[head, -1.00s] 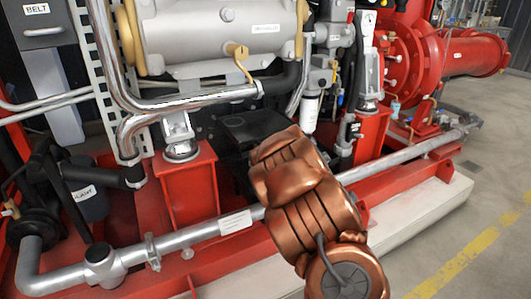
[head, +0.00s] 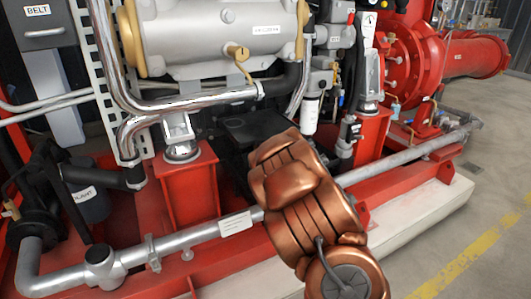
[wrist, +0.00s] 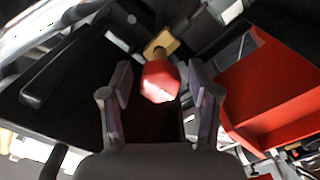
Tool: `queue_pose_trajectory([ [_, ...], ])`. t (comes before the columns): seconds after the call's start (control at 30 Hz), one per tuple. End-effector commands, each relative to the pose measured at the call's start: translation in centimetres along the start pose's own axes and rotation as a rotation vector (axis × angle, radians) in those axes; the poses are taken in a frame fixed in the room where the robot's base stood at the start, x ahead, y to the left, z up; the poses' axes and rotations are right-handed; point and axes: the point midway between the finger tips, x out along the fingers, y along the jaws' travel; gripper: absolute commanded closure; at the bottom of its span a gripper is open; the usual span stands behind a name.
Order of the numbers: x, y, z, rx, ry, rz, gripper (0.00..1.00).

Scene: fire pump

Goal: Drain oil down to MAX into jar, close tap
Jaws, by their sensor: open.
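In the wrist view, a red knob-like part (wrist: 160,82), likely the tap's handle, sits between the fingers of my gripper (wrist: 160,68). A brass fitting (wrist: 161,44) shows just beyond it. The two fingers are spread, with a visible gap on each side of the red part. I cannot tell how deep the red part sits between them. In the head view my copper-coloured arm hides the gripper and the red part. I cannot make out the jar, an oil level or a MAX mark in either view.
A red frame (head: 188,190) and a grey pipe (head: 190,236) run along the front of the pump set. A red plate (wrist: 275,90) stands close right of the gripper, and dark parts (wrist: 65,75) lie to its left. Open floor (head: 490,225) lies at the right.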

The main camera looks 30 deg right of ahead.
Motion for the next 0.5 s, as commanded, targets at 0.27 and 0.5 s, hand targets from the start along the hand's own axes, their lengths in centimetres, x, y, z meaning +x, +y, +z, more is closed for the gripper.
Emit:
queue_pose_trajectory([
  [0.27, -0.3, 0.0, 0.0, 0.0, 0.0, 0.0, 0.39],
  [0.5, -2.2, 0.0, 0.0, -0.001, -0.001, 0.0, 0.39],
])
